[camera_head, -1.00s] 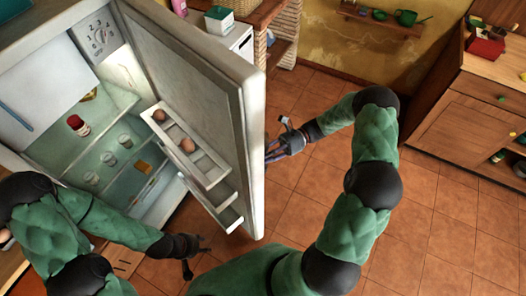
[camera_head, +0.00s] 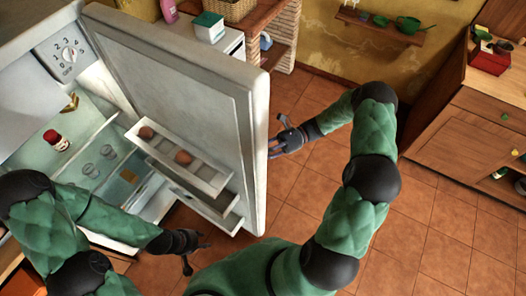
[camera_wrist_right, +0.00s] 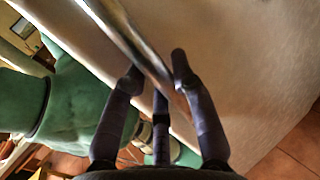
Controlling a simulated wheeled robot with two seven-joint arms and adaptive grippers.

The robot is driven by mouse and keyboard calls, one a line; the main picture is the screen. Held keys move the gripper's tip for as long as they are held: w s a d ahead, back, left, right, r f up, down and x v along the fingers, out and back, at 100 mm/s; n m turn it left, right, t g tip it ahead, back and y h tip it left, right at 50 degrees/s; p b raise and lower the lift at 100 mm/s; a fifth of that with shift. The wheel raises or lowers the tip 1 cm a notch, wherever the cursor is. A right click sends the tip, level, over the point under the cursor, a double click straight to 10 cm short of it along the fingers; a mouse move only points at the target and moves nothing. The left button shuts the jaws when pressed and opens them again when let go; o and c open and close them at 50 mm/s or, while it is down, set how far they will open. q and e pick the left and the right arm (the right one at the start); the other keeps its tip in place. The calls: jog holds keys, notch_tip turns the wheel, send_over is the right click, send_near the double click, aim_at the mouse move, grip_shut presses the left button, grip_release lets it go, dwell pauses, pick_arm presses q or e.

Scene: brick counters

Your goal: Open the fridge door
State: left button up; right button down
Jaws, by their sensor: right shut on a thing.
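The fridge (camera_head: 20,55) stands at the left in the head view. Its white door (camera_head: 185,75) is swung well open, showing the lit inside and the door racks. My right gripper (camera_head: 283,138) is at the outer side of the door's free edge. In the right wrist view, my right gripper's fingers (camera_wrist_right: 156,68) are closed around the shiny metal door handle (camera_wrist_right: 125,35). The handle is hidden in the head view. My left gripper (camera_head: 196,254) is empty, fingers spread, below the door racks in the picture and in front of the fridge opening.
Two eggs sit in the door's top rack (camera_head: 205,178). A red-capped jar (camera_head: 56,141) and several glasses stand on the fridge shelves. A wooden cabinet (camera_head: 455,125) is at the right. The tiled floor (camera_head: 310,180) between is clear.

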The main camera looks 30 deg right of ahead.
jog(key=shift+s, duration=0.15)
jog(key=c, duration=1.2)
grip_release()
jog(key=shift+o, duration=1)
jog(key=shift+s+d, duration=0.1)
jog(key=shift+d, duration=0.1)
jog(key=shift+a, duration=0.1)
jog(key=d, duration=1.2)
jog(key=shift+w, duration=0.35)
